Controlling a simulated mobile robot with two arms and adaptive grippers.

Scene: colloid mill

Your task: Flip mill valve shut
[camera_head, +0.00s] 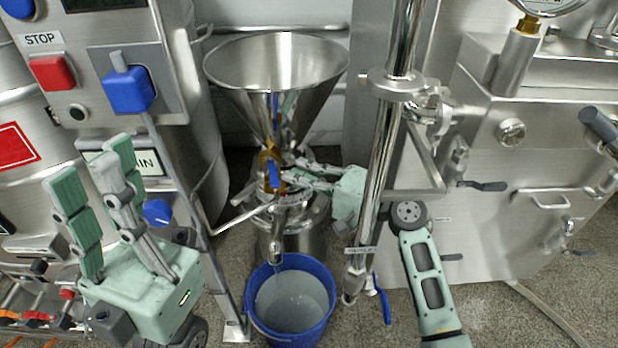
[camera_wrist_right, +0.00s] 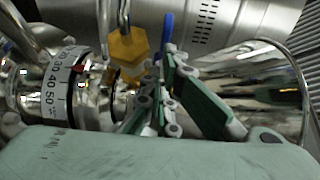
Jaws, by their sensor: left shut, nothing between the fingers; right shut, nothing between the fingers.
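The colloid mill (camera_head: 290,215) stands under a steel funnel hopper (camera_head: 275,75). A brass valve body (camera_head: 264,160) with a blue lever (camera_head: 273,176) sits at the funnel's neck. In the right wrist view the blue lever (camera_wrist_right: 167,32) points up beyond the fingers, beside a yellow brass fitting (camera_wrist_right: 128,46). My right gripper (camera_head: 288,176) is shut and empty, its fingertips close to the lever from the right; whether they touch it I cannot tell. Its fingers (camera_wrist_right: 163,72) hide the lever's lower part. My left gripper (camera_head: 95,165) is shut and empty, raised at the left.
A blue bucket (camera_head: 290,325) of pale liquid stands below the mill's outlet. A vertical steel pole (camera_head: 385,165) stands close to my right arm. A control box with a red stop button (camera_head: 53,72) and blue switch (camera_head: 128,92) is at upper left. A steel machine (camera_head: 530,150) fills the right.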

